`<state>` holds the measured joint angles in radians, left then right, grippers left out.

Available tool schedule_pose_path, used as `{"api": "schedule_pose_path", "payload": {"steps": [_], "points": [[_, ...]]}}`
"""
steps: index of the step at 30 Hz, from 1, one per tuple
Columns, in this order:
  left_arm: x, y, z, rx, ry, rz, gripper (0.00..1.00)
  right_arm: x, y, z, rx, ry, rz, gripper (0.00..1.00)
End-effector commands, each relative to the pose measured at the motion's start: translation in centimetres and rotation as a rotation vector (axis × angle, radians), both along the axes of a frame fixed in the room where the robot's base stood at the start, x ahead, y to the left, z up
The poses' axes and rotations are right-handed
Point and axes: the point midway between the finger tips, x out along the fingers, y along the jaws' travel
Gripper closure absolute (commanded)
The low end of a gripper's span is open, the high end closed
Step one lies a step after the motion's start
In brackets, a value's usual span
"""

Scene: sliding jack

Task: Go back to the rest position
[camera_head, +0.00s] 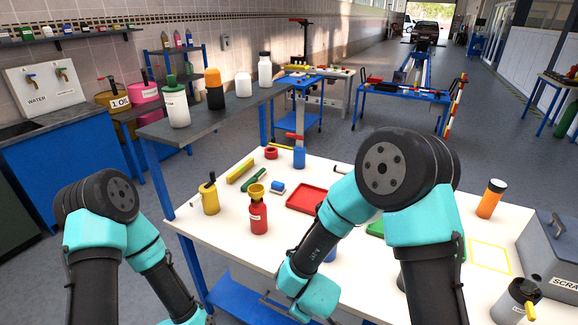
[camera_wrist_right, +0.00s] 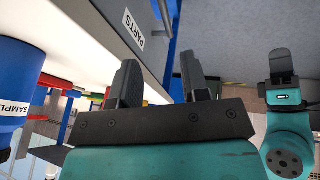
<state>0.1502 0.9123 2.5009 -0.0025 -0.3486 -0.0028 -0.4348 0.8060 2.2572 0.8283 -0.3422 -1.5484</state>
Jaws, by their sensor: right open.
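My right gripper (camera_wrist_right: 160,75) is open in the right wrist view, with two dark fingers apart and nothing between them. In the head view my right arm reaches down over the front of the white table (camera_head: 237,247), and its gripper end is low in the picture, partly hidden by the arm. My left arm is folded at the lower left, clear of the table, with its hand cut off by the bottom edge. In the right wrist view, a teal arm with a dark end (camera_wrist_right: 282,66) stands at the right; its jaw opening cannot be made out.
The table holds a red bottle (camera_head: 258,214), yellow can (camera_head: 209,197), red tray (camera_head: 304,198), orange bottle (camera_head: 491,198) and grey scrap box (camera_head: 553,250). In the right wrist view, a blue sample container (camera_wrist_right: 14,98) and the table edge labelled parts (camera_wrist_right: 134,28) are close to the gripper.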

Motion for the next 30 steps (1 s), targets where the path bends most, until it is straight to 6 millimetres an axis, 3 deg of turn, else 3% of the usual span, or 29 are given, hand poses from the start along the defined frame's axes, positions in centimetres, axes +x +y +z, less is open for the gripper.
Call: {"api": "schedule_pose_path", "payload": {"steps": [15, 30], "points": [[0.0, 0.0, 0.0, 0.0, 0.0, 0.0, 1.0, -3.6, -11.5, -7.3, 0.186, 0.296, -0.561, 0.58], [0.0, 0.0, 0.0, 0.0, 0.0, 0.0, 1.0, -9.3, -18.6, -12.1, 0.352, 0.576, -1.049, 0.58]]}}
